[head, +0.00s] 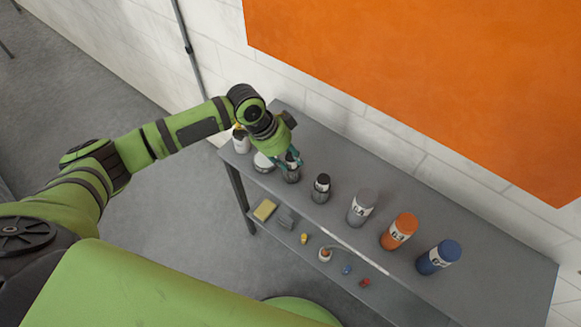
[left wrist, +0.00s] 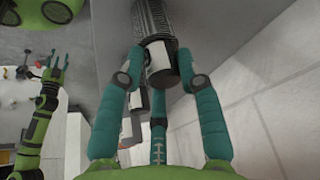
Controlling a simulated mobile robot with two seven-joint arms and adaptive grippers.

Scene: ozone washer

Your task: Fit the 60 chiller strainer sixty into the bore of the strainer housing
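A dark strainer (left wrist: 158,62) with a white label band and a ribbed mesh body is between the teal fingers of my left gripper (left wrist: 160,75). The fingertips press against its sides near the dark capped end. In the head view my left gripper (head: 288,160) is over the far left part of the bench, around this strainer (head: 292,174). I cannot tell whether its base is clear of the bench top, and its number is not readable. My right gripper (left wrist: 54,66) shows in the left wrist view, empty with fingers spread. I cannot clearly identify the strainer housing.
Along the grey bench (head: 490,262) stand a smaller dark strainer (head: 321,189), a grey one (head: 362,207), an orange one (head: 399,231) and a blue one (head: 438,257). A white round item (head: 262,163) is left of the gripper. Small items, including a yellow block (head: 265,209), lie on the lower shelf.

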